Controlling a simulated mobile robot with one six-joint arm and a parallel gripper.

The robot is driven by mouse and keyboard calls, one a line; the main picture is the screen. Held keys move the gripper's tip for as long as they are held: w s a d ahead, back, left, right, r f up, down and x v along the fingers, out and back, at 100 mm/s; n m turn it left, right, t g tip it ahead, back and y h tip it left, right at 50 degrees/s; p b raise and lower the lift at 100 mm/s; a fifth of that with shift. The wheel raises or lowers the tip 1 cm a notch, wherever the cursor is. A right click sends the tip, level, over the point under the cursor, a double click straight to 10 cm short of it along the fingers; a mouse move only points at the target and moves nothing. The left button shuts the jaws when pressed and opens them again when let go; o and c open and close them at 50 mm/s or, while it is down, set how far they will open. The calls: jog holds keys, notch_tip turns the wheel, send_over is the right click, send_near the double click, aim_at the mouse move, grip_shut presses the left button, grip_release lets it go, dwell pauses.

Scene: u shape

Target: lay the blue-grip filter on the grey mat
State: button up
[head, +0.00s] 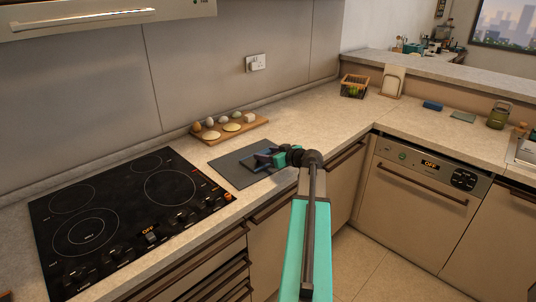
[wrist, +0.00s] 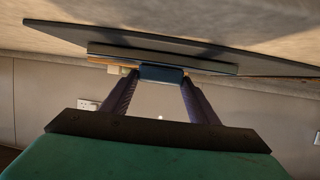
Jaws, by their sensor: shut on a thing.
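The grey mat (head: 228,167) lies flat on the counter to the right of the cooktop. My gripper (head: 268,158) is over the mat's right part, low above it. In the wrist view my gripper (wrist: 161,86) is shut on the blue grip of the blue-grip filter (wrist: 162,73). The filter's flat grey body lies against or just off the mat (wrist: 75,38), which shows as a dark slab; I cannot tell whether they touch. In the head view the filter is mostly hidden by my gripper.
A wooden board (head: 250,129) with eggs and round pale pieces lies just behind the mat. The black cooktop (head: 125,215) is to the left. The counter between the mat and the basket is clear.

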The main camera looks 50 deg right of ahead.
jog(key=shift+f, duration=0.1)
jog(key=o, duration=1.2)
jog(key=b+v, duration=0.2)
jog(key=v, duration=1)
jog(key=shift+s, duration=0.1)
